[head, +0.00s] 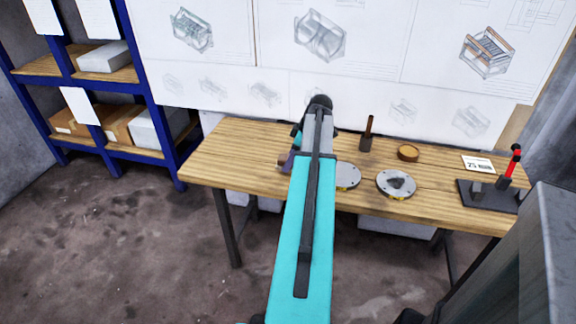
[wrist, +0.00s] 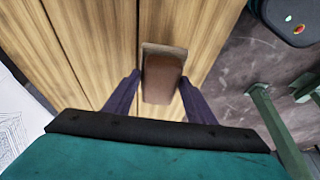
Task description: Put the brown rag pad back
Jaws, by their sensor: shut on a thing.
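The brown rag pad (wrist: 162,75) is a small brown block in the wrist view, between the two purple fingers of my gripper (wrist: 160,80). My gripper is shut on it, over the wooden table (wrist: 95,45). I cannot tell from this view whether the pad touches the table top. In the head view my gripper (head: 287,160) is over the left part of the table (head: 235,160), mostly behind my own arm. The pad is hidden there.
Two round metal discs (head: 347,176) (head: 396,184) lie right of my arm. Behind them are a dark upright cylinder (head: 366,138) and a round brown dish (head: 408,153). A black stand with a red-handled tool (head: 513,165) and a card (head: 478,163) are at the right. The left table top is clear.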

